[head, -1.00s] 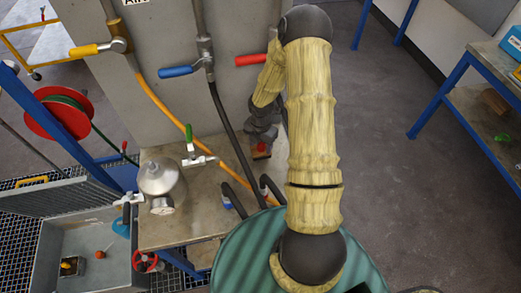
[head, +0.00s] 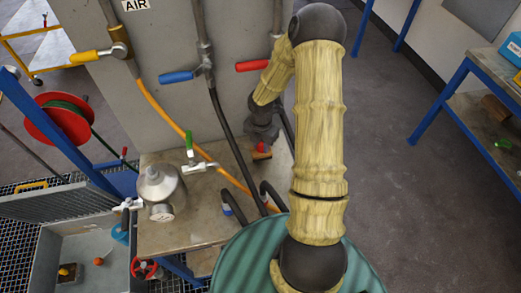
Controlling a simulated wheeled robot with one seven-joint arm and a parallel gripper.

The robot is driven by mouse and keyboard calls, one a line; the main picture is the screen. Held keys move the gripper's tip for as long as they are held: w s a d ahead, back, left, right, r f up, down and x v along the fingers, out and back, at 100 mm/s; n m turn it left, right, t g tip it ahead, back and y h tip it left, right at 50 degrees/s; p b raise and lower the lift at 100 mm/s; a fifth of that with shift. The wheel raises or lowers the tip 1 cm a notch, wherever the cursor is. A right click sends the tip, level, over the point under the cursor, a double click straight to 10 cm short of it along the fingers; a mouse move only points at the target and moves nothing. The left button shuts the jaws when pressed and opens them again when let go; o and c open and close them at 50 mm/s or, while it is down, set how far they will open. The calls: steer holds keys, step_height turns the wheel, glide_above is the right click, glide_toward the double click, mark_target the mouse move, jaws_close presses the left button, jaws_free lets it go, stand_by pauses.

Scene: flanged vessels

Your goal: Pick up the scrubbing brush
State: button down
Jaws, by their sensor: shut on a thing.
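The scrubbing brush shows as a small brown, wood-coloured block (head: 261,155) at the right end of the bench top. My gripper (head: 263,143) points down and is shut on it, close above the bench. The gripper and wrist cover most of the brush, so its bristles cannot be made out. I cannot tell whether the brush still touches the bench.
A metal flanged vessel (head: 160,188) stands on the bench (head: 190,232). Hoses and valves with blue (head: 180,77) and red (head: 252,66) handles are near my arm.

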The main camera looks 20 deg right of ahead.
steer(key=s+d+b, duration=0.2)
steer(key=s+d, duration=0.2)
steer(key=d, duration=1.3)
steer(key=shift+d, duration=0.3)
steer(key=c, duration=1.9)
jaws_free()
steer(key=shift+c, duration=0.4)
steer(key=shift+a, duration=0.1)
